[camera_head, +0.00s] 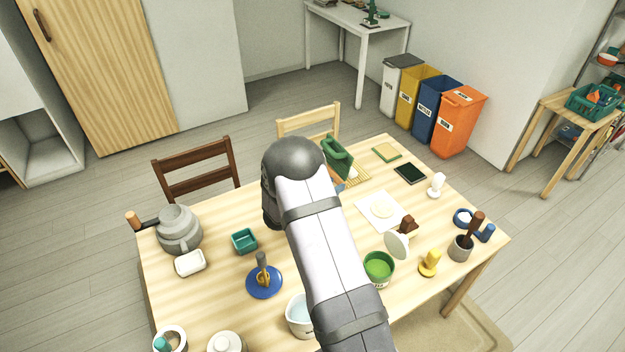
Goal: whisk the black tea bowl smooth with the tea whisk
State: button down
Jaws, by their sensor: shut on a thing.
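My grey and white arm reaches in from the lower edge and covers the middle of the table. My gripper is hidden behind the arm's dark rounded joint, so I cannot see its fingers or what is in them. A round green bowl (379,267) with bright green contents stands just right of the arm. I cannot pick out a black tea bowl for certain. I see no clear tea whisk; the arm may hide it.
The wooden table (215,290) is crowded. A grey kettle (178,228), white dish (190,263), teal box (244,241) and blue disc (264,285) stand left. A white container (300,315) is close to the arm. A grey pot (460,248) and yellow object (429,262) stand right.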

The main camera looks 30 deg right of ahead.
jog(key=shift+s+d+r, duration=0.25)
jog(key=shift+r, duration=0.1)
dwell(0.3)
notch_tip(320, 180, down, 9)
jog(key=b, duration=0.6)
dwell(0.4)
jog(key=shift+f+b, duration=0.6)
jog(key=shift+b, duration=0.05)
dwell(1.0)
jog(key=shift+r, duration=0.1)
dwell(0.4)
dwell(0.5)
